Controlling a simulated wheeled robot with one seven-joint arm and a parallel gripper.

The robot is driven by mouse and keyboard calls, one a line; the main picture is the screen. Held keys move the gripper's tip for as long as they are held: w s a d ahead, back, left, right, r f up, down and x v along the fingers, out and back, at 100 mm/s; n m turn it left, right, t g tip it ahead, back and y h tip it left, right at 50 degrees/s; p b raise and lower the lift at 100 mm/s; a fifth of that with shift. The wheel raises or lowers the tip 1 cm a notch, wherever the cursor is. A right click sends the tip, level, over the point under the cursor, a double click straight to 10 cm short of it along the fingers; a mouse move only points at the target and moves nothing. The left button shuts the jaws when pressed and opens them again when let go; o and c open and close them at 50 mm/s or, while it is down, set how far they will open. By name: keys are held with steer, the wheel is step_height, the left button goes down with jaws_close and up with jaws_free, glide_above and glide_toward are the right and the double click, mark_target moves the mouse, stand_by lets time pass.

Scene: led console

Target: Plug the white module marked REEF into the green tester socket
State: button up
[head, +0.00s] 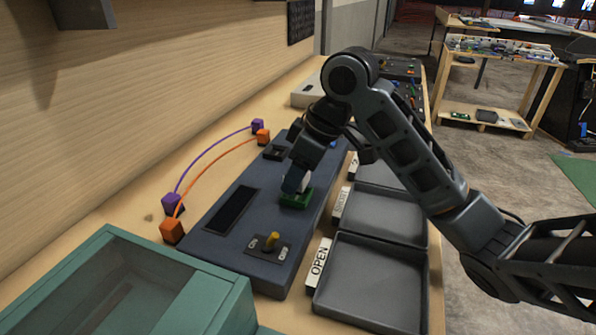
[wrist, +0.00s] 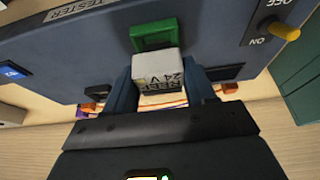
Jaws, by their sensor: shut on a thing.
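The white module (wrist: 158,66) is held between the two blue fingers of my gripper (wrist: 161,78). Its dark lettering reads REEF and 24V, upside down in the wrist view. The green tester socket (wrist: 153,34) is directly beyond the module, and the module overlaps its near edge. In the head view the green socket (head: 296,202) sits on the dark blue tester console (head: 270,215), with my gripper (head: 293,184) right over it. A little of the white module (head: 305,181) shows just above the socket. I cannot tell whether it touches or is inserted.
A yellow-handled switch (head: 271,240) and a dark panel (head: 231,209) are on the console. Grey trays stand to its right, the front one (head: 372,280) labelled OPEN. Purple and orange cables (head: 218,150) arch at the left. A teal box (head: 120,285) occupies the front left.

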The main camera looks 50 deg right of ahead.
steer(key=shift+f+b, duration=0.5)
steer(key=shift+f, duration=0.3)
stand_by(1.4)
steer(key=o, duration=1.4)
steer(key=shift+r, duration=0.1)
steer(key=shift+r+p, duration=3.15)
steer(key=shift+r, duration=0.25)
